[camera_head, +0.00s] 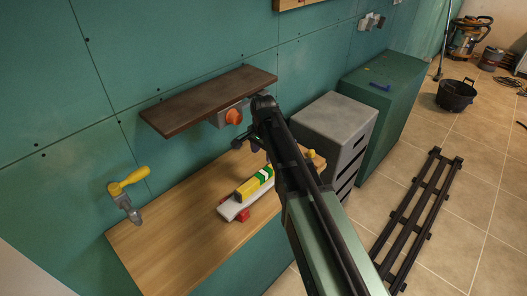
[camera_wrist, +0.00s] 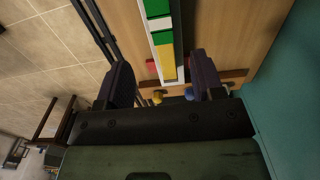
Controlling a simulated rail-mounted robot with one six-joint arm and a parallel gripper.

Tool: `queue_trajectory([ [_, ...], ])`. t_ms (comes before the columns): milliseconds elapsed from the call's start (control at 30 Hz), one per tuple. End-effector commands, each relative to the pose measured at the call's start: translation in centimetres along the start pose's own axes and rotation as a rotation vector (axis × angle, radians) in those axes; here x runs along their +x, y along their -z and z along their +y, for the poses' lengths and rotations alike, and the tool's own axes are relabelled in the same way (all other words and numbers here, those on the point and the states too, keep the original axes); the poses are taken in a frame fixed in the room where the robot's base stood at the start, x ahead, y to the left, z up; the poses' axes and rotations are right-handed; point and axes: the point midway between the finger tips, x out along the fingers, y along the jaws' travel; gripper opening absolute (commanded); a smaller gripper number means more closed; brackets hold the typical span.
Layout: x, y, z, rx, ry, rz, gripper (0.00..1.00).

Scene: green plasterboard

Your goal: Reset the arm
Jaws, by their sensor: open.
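My gripper (camera_head: 257,140) is at the end of my arm, in front of the wall and above the wooden worktop, partly hidden by the arm. In the wrist view my gripper (camera_wrist: 162,76) shows two dark fingers set wide apart, with nothing held between them. A yellow, green and white striped bar (camera_head: 254,184) lies on a pale strip (camera_head: 236,208) on the worktop. The striped bar also shows in the wrist view (camera_wrist: 167,62), beyond the fingers.
A dark wooden shelf (camera_head: 205,102) with an orange knob (camera_head: 233,117) below it is close to my gripper. A yellow-handled tool (camera_head: 128,182) is at the left. A grey drawer unit (camera_head: 335,118) stands right of the worktop (camera_head: 165,240). A black rack (camera_head: 425,205) lies on the tiled floor.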

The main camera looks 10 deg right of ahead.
Motion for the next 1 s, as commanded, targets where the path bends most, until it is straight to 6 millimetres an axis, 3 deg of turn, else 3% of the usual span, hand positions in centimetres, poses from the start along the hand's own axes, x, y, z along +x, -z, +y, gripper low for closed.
queue_trajectory([
  [533,0.2,0.0,0.0,-0.003,0.0,0.0,0.61],
  [667,0.2,-0.2,0.3,-0.163,0.0,0.0,0.61],
  [767,0.2,-3.0,4.7,-0.485,-0.001,0.0,0.61],
  [900,0.2,-8.5,13.2,-0.922,-0.001,0.0,0.61],
  [1000,0.2,-10.5,16.3,-1.002,-0.001,0.0,0.61],
])
